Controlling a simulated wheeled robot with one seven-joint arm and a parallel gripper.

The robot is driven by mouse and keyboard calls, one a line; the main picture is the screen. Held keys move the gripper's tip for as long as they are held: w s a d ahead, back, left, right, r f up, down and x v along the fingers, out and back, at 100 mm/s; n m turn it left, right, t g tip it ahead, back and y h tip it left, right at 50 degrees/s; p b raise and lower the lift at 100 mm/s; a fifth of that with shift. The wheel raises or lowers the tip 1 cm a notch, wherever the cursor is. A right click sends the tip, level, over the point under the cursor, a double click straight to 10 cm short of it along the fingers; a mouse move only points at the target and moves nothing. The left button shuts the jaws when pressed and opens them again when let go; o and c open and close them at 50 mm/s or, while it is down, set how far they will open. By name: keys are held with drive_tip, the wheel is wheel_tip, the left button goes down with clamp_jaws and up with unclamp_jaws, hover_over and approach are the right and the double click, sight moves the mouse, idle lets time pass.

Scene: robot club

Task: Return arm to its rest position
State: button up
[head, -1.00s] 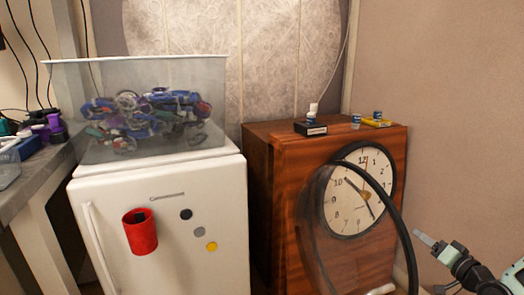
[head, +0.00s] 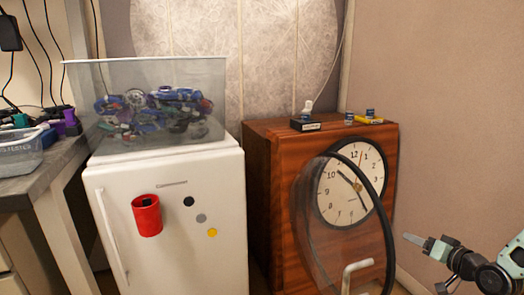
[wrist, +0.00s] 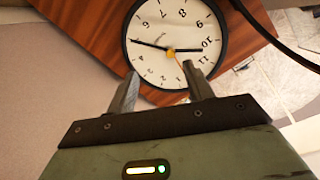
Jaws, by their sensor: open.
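My gripper (wrist: 159,82) is open and empty in the wrist view, its two grey fingers apart with the clock face behind them. In the head view my gripper (head: 414,239) shows at the lower right, beside the wall and to the right of the wooden cabinet (head: 270,200). The fingers touch nothing that I can see. From the head view alone the gap between the fingers is hard to make out.
A round clock (head: 335,205) is on the cabinet's front. A black-rimmed clear disc (head: 320,230) stands before it. A white fridge (head: 180,255) carries a clear bin (head: 90,140) of parts. A grey bench (head: 40,172) is at left. The plain wall (head: 460,120) is at right.

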drive_tip(key=s+a+r+n+g+h, duration=0.2)
drive_tip(key=s+a+r+g, duration=0.5)
drive_tip(key=s, duration=0.3)
drive_tip(key=s+a+r+n+g+h, duration=0.2)
drive_tip(key=s+a+r+g, duration=0.35)
drive_tip(key=s+a, duration=0.4)
drive_tip(key=s+a+r+n+g, duration=0.25)
drive_tip(key=s+a+n, duration=0.45)
drive_tip(key=s+a, duration=0.85)
wheel_tip(320, 180, up, 24)
drive_tip(key=w+a+p, duration=0.1)
drive_tip(key=p, duration=2.2)
drive_tip(key=shift+w+t+y+p, duration=0.2)
drive_tip(key=shift+t+y+p, duration=0.1)
drive_tip(key=shift+t+y, duration=0.1)
drive_tip(key=shift+f, duration=0.1)
drive_tip(key=shift+c, duration=0.3)
